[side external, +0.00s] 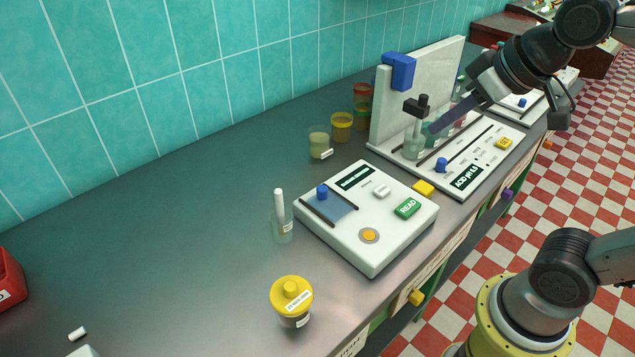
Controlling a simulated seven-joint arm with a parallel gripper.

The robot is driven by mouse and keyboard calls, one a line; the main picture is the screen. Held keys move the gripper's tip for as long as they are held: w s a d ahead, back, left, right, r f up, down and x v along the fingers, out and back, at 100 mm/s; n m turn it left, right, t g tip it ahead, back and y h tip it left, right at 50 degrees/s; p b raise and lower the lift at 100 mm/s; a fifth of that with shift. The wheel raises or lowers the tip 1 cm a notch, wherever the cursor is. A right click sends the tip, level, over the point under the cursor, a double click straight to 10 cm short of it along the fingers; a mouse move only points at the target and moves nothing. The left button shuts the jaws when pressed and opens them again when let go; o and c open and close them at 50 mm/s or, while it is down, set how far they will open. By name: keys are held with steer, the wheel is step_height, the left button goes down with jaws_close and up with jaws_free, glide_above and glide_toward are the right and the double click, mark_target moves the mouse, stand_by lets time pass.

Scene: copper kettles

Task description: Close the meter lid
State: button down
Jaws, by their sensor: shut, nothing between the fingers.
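The white meter (385,240) with a green READ button sits on the counter in the middle. On its top left, a blue knob (322,191) stands at the far end of a bluish panel (337,210) between two dark rails; I cannot tell whether this panel is the lid or an opening. A second white unit (480,177) behind it reads "ACID pH 6.5" and has its own rails and blue knob (441,164). My gripper (432,131) is shut and empty, pointing down-left over this second unit, near its beaker and probe; contact cannot be told.
An upright white panel (425,85) with a blue block (398,70) stands behind the second unit. A glass tube with a white stick (280,215) and a yellow-capped jar (291,296) stand left of the meter. Several small jars (342,127) stand behind. The left counter is mostly clear.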

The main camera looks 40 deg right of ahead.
steer(key=w+a+f+n+g, duration=0.1)
steer(key=w+a+f, duration=0.2)
steer(key=w, duration=0.7)
steer(key=w+a+f+g, duration=0.1)
steer(key=w+a+f, duration=0.2)
steer(key=w, duration=0.7)
steer(key=shift+n+g, duration=0.4)
steer(key=shift+g, duration=0.1)
steer(key=a+x, duration=0.1)
steer(key=x, duration=0.8)
steer(key=a+x, duration=0.1)
steer(key=x, duration=0.4)
steer(key=shift+s+a+f, duration=0.2)
steer(key=shift+a+f, duration=0.15)
steer(key=shift+a, duration=0.05)
steer(key=shift+s+d, duration=0.15)
steer(key=shift+s, duration=0.8)
steer(key=shift+s+d, duration=0.15)
steer(key=shift+s, duration=0.85)
glide_above(346, 221)
steer(key=shift+s, duration=0.2)
steer(key=shift+s+d+f, duration=0.1)
steer(key=shift+s+f, duration=0.05)
steer(key=shift+s, duration=0.4)
